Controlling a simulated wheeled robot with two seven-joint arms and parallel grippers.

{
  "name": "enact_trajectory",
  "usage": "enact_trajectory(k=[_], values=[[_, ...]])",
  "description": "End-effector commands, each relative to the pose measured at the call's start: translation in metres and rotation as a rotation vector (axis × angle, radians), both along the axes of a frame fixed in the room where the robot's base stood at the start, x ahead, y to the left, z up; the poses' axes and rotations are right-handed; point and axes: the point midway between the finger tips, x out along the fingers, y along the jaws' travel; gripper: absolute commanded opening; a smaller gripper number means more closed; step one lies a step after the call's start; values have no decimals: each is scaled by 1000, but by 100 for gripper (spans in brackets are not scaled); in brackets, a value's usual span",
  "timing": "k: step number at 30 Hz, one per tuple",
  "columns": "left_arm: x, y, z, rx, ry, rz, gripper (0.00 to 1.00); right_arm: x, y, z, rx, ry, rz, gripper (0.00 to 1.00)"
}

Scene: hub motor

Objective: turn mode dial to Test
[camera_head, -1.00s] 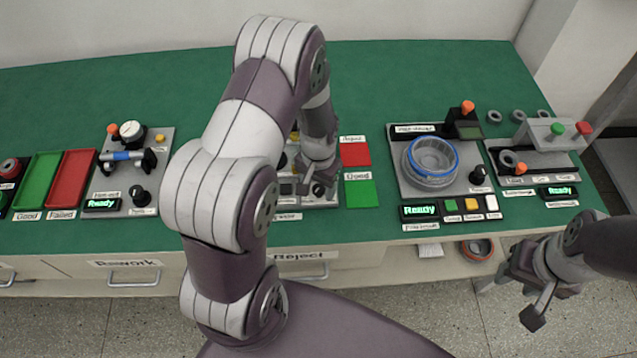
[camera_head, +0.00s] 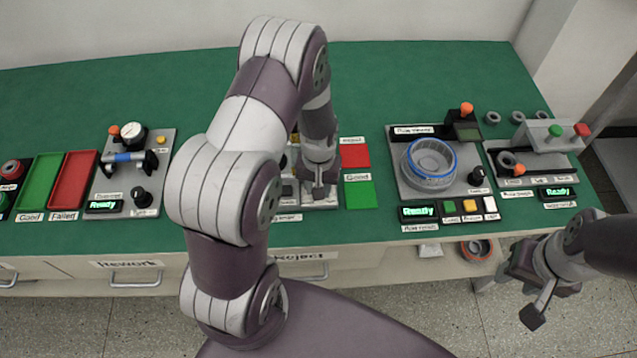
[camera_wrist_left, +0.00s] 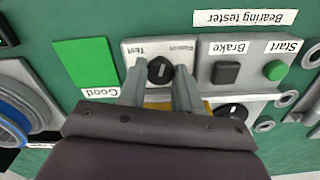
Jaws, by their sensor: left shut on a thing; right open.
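The mode dial (camera_wrist_left: 160,70) is a black round knob with a white mark, on a light panel (camera_wrist_left: 130,47) labelled Test on one side and a second, hard-to-read word on the other. My left gripper (camera_wrist_left: 159,86) is shut on the dial, one finger on each side, in the left wrist view. Its exact pointer setting is too small to tell. In the head view my left gripper (camera_head: 318,192) points down at the bearing tester, and my arm hides most of that station and the dial. My right gripper (camera_head: 528,290) is open and empty, off the table's front edge at right.
In the wrist view, a Brake button (camera_wrist_left: 226,73), a green Start button (camera_wrist_left: 275,70) and another black knob (camera_wrist_left: 232,111) are close by. A green Good pad (camera_head: 360,194) and a red pad (camera_head: 354,156) lie right of the tester. A station with a blue-rimmed ring (camera_head: 431,160) stands farther right.

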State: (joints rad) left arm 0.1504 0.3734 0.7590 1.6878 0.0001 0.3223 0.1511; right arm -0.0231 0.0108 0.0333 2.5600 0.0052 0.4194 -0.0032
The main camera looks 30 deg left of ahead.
Motion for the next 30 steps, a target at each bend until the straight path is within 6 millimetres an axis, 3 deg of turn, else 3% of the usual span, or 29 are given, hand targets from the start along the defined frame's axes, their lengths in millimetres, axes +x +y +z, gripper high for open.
enact_trajectory(k=[30], values=[[2, 0, 2, -1, -5, 894, 3, 0, 0, 22, 0, 0, 0, 43]])
